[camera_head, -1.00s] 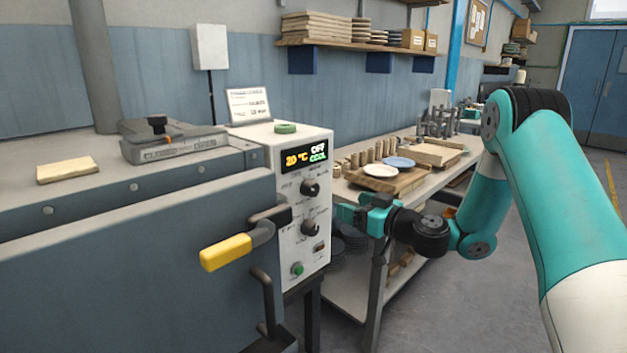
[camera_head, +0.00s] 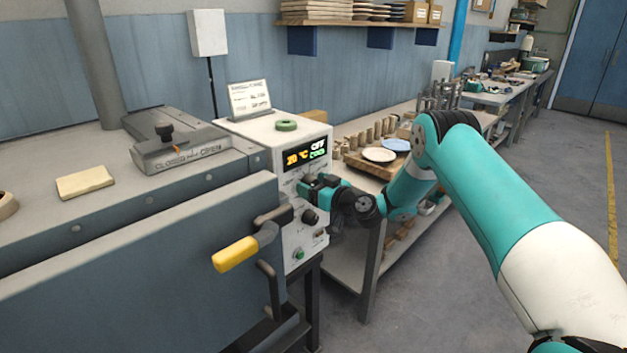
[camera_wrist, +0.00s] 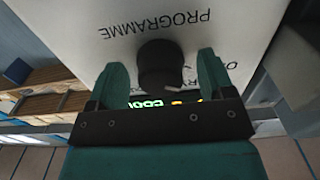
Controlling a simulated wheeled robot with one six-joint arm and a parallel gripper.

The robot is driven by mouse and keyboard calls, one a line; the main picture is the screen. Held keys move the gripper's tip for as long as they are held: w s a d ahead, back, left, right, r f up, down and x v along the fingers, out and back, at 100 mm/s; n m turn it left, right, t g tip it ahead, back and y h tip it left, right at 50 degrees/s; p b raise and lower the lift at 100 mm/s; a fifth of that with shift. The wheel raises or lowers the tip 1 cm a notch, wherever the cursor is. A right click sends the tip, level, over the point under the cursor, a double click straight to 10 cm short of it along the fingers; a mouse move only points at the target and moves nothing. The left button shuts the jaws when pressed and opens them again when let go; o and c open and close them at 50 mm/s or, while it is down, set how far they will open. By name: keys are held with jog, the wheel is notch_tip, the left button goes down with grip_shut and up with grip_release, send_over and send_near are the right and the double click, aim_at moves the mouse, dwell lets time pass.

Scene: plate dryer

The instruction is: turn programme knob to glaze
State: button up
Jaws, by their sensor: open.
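The white control panel (camera_head: 290,236) is on the right end of the dryer. In the wrist view, the black programme knob (camera_wrist: 160,66) is under the upside-down word PROGRAMME (camera_wrist: 156,24). My gripper (camera_head: 308,185) is at the upper part of the panel. In the wrist view, its two teal fingers (camera_wrist: 161,72) are open, one on each side of the knob, with gaps showing. In the head view the gripper hides this knob. The wrist view shows only part of the lettering around the knob.
A second black knob (camera_head: 310,216) and a green button (camera_head: 299,254) are lower on the panel. A yellow-handled lever (camera_head: 235,253) juts out at the dryer's front. A workbench with plates (camera_head: 379,155) stands behind my arm.

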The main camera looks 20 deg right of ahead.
jog(key=shift+w+a, duration=0.1)
jog(key=shift+w, duration=0.05)
jog(key=c, duration=0.9)
